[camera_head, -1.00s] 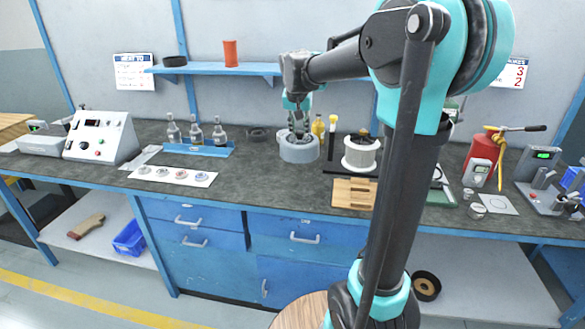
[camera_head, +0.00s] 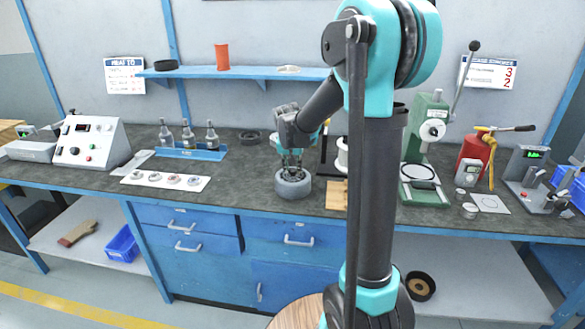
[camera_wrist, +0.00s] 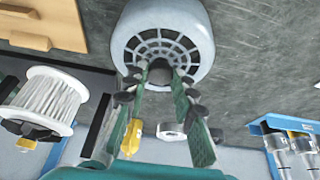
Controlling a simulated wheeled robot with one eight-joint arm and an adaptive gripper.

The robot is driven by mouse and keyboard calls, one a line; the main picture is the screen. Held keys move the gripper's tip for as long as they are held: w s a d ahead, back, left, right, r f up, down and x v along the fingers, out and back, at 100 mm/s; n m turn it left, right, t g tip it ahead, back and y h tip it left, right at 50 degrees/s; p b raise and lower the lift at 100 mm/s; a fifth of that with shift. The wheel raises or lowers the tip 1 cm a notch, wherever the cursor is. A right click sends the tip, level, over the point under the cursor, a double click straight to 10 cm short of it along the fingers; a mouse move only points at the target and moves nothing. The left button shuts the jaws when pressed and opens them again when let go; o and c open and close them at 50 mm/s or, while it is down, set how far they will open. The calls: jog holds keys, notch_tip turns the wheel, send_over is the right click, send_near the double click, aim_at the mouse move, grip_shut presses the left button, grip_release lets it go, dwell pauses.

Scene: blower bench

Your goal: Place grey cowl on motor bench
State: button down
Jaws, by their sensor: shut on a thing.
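The grey cowl (camera_head: 293,186) is a round, light grey ring over the dark worktop of the bench (camera_head: 240,180), near its front edge. In the wrist view the cowl (camera_wrist: 193,22) shows a dark grille with a small hub at its centre. My gripper (camera_head: 292,170) comes from above, and its fingers (camera_wrist: 160,74) are shut on the hub. The cowl looks roughly level. I cannot tell whether its underside touches the worktop.
A white spool (camera_wrist: 48,98) and a wooden block (camera_head: 337,194) stand right of the cowl. A blue bottle tray (camera_head: 190,154) and a white card with small parts (camera_head: 165,181) lie left. A green press (camera_head: 425,135) stands farther right. Worktop between card and cowl is clear.

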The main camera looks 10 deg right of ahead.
jog(key=c, duration=1.3)
grip_release()
jog(key=shift+f, duration=0.1)
jog(key=shift+o, duration=0.2)
jog(key=v, duration=1.2)
jog(key=s+d+f+n, duration=0.1)
jog(key=s+d+f, duration=0.2)
jog(key=s+f, duration=0.6)
jog(key=s+d+f+n+y, duration=0.1)
jog(key=s+d+f+n, duration=0.1)
jog(key=s+f, duration=0.7)
jog(key=s, duration=0.7)
jog(key=shift+s+d+f+n, duration=0.25)
jog(key=shift+s+d+n, duration=0.05)
jog(key=shift+s+d, duration=0.1)
